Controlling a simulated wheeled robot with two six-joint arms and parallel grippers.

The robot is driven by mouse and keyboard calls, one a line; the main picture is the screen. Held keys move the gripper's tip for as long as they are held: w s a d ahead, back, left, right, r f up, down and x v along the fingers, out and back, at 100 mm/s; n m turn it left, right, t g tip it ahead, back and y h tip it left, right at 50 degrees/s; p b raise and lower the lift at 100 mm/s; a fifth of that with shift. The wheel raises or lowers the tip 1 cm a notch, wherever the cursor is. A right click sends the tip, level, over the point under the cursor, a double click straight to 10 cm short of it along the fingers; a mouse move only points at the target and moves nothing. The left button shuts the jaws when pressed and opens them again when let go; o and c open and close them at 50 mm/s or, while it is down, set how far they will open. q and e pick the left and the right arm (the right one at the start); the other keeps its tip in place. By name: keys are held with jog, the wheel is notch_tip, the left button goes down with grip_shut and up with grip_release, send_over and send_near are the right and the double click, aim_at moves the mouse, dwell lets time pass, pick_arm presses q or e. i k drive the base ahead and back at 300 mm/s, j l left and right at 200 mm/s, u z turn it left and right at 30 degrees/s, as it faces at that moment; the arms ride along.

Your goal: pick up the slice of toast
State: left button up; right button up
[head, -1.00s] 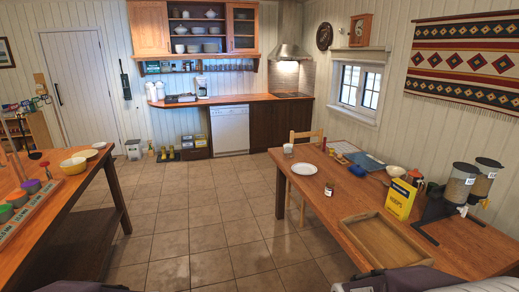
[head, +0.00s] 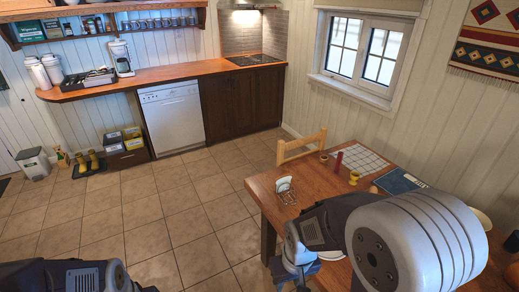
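No slice of toast can be made out for certain. A small wire rack (head: 286,191) with something pale in it stands at the left end of the wooden dining table, too small to tell whether that is toast. My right gripper (head: 298,277) is at the lower middle, in front of the table's near left edge and nearer to me than the rack. Its fingers are partly cut off by the frame's bottom, so its opening is unclear. My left arm shows at the lower left, with no clear gripper fingers.
On the dining table (head: 262,187) are a red cylinder (head: 339,161), a yellow cup (head: 354,177), a white grid mat (head: 358,158) and a blue flat item (head: 398,181). A wooden chair (head: 301,147) stands behind. My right arm hides much of the table.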

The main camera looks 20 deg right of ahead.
aim_at(282, 179)
jog(key=i+z, duration=0.15)
jog(key=i, duration=0.5)
jog(key=i+j+z, duration=0.2)
jog(key=i, duration=0.4)
